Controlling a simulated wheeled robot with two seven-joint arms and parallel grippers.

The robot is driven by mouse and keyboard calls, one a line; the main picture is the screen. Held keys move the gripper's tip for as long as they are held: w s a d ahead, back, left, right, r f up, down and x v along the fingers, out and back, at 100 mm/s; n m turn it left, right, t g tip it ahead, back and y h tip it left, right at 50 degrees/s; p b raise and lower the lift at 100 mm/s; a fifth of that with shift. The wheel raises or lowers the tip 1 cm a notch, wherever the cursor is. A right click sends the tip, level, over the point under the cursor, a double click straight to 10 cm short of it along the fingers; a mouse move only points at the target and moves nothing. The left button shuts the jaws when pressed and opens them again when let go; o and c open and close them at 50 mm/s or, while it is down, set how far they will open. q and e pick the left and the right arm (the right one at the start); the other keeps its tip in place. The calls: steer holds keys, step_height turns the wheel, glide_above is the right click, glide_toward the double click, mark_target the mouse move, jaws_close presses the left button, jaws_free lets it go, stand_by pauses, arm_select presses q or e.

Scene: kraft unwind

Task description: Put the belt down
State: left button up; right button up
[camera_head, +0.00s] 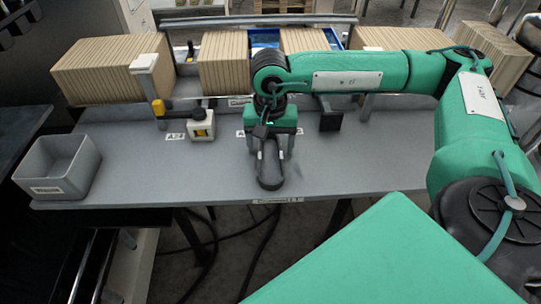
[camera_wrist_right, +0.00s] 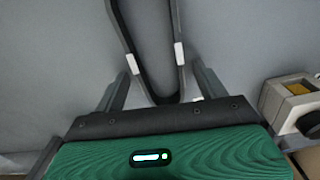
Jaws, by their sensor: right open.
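The belt (camera_head: 270,184) is a dark narrow loop on the grey table (camera_head: 345,172), near its front edge. In the right wrist view the belt (camera_wrist_right: 136,62) shows as a dark loop with white marks, its rounded end close to the gripper's palm. My right gripper (camera_head: 271,155) points down over the belt. In the wrist view its two fingers (camera_wrist_right: 162,85) stand apart, with the belt's end between them; it is open. Whether a finger touches the belt I cannot tell. My left gripper is not in view.
A grey bin (camera_head: 60,168) stands at the table's left end. Brown stacked blocks (camera_head: 110,70) line the back. The table's front right is clear.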

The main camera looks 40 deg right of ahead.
steer(key=c, duration=1.2)
steer(key=shift+o, duration=0.2)
